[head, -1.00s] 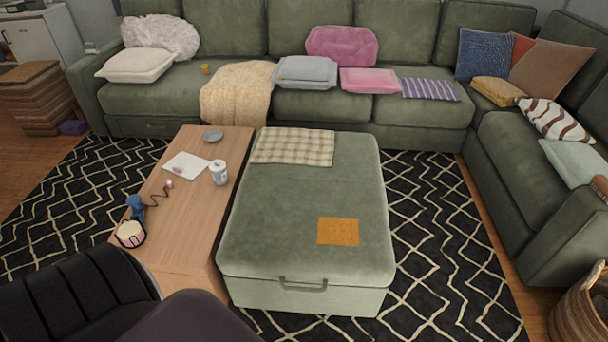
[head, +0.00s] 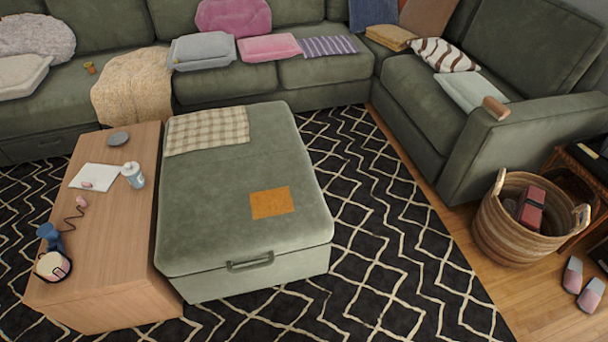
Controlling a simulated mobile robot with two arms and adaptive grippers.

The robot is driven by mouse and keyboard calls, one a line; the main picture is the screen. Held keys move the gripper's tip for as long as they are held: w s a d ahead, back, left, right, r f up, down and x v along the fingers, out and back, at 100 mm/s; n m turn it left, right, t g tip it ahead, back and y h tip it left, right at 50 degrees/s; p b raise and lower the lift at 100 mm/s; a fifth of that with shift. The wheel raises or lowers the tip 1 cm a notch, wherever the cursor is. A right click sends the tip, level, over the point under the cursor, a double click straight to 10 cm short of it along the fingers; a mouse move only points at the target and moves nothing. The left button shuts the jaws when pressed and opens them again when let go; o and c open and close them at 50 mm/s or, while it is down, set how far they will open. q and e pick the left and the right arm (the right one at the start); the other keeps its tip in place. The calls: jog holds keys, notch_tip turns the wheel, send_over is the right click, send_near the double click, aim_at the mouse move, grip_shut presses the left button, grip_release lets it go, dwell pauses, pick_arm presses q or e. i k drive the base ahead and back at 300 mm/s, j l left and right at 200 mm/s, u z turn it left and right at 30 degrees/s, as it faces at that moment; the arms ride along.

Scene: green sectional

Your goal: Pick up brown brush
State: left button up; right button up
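A small brown object (head: 496,108) rests on the arm of the right section of the green sofa (head: 520,125). It may be the brown brush, but bristles cannot be made out at this size. Neither of my grippers is in view.
A green ottoman (head: 240,215) stands mid-room beside a wooden table (head: 115,230) with small items. A wicker basket (head: 515,235) holding a dark red item stands below the sofa arm, near pink-grey slippers (head: 580,285).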

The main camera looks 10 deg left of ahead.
aim_at(498, 110)
jog(key=i+l+z, duration=0.5)
jog(key=i+z, duration=0.25)
jog(key=i+l+z, duration=0.25)
jog(key=i+z, duration=0.2)
jog(key=i, duration=0.2)
jog(key=i+u, duration=0.7)
jog(key=i, duration=0.05)
